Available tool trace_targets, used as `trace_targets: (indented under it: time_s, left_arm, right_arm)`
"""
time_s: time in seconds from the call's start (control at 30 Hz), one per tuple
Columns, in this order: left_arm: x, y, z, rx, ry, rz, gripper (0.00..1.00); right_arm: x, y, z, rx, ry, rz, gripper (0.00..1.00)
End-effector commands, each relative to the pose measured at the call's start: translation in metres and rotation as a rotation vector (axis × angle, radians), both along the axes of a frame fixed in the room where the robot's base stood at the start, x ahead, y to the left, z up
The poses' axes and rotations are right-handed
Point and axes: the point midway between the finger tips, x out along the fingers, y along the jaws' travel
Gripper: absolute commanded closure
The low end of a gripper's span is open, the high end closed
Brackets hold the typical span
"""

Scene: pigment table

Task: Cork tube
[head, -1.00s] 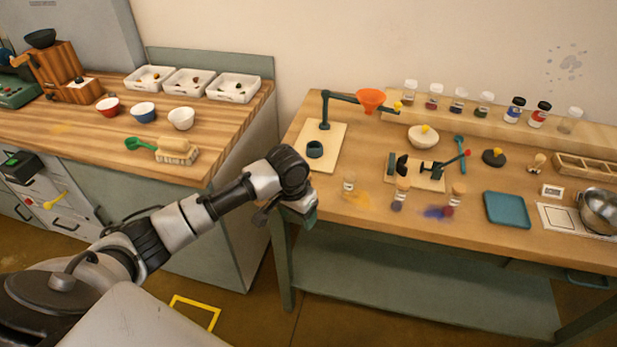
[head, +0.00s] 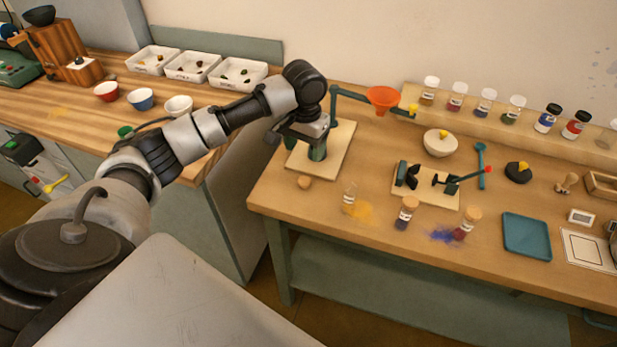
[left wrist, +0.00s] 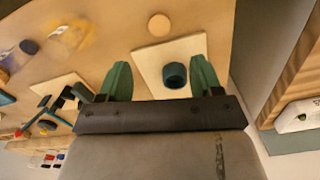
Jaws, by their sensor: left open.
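A clear glass tube (head: 349,197) without a cork stands at the table's front beside yellow powder. A loose round cork (head: 304,182) lies on the table to its left; it also shows in the left wrist view (left wrist: 159,24). Two corked tubes, one with dark blue (head: 405,213) and one with red (head: 467,223) contents, stand further right. My left gripper (head: 318,152) is open and empty over the board of the funnel stand, behind the cork. In the left wrist view its green fingers (left wrist: 160,78) are apart, with the dark teal cup between them in the picture. My right gripper is not in view.
The stand's board (head: 341,160) carries a post and arm with an orange funnel (head: 383,97). A small clamp board (head: 428,190), white bowl (head: 440,143) and blue tray (head: 527,236) lie to the right. Jars line the back shelf. The table's front left corner is clear.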

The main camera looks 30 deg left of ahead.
Motion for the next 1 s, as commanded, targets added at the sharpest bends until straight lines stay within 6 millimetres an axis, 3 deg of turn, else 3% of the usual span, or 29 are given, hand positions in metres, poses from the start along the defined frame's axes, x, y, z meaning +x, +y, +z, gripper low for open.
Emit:
trace_targets:
  time_s: [0.23,0.53,1.0]
  left_arm:
    - [0.0,0.0,-0.01,0.001,0.003,0.0,0.35]
    - [-0.001,-0.001,-0.052,0.0,0.001,-0.001,0.35]
    - [-0.001,0.0,-0.064,0.001,0.001,-0.001,0.35]
  right_arm:
    - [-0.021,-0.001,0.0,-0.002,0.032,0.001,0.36]
    - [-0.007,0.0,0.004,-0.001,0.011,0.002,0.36]
    - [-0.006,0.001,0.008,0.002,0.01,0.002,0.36]
